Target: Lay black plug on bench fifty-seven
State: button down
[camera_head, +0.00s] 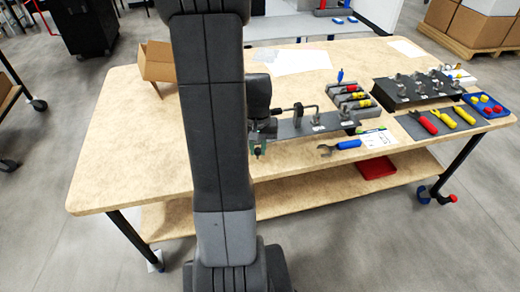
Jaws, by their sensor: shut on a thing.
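My gripper (258,142) shows just right of my dark arm link, low over the front part of the wooden-topped bench (130,140). It is shut on a small dark piece (257,152), which looks like the black plug. The piece is tiny and partly hidden by the fingers, so I cannot tell whether it touches the bench. My arm hides the middle-left of the bench top. No bench number is readable.
A grey plate with a clamp (310,126) lies right of my gripper. Blue-handled pliers (340,147), a screwdriver rack (352,98), a black fixture block (415,90) and a blue tray (487,104) are farther right. An open cardboard box (157,64) stands back left. The bench's left is clear.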

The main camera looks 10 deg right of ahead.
aim_at(258, 157)
jog(key=shift+f, duration=1.9)
jog(key=shift+f, duration=0.1)
jog(key=c, duration=1.3)
grip_release()
notch_tip(258, 157, up, 12)
jog(key=shift+r, duration=0.15)
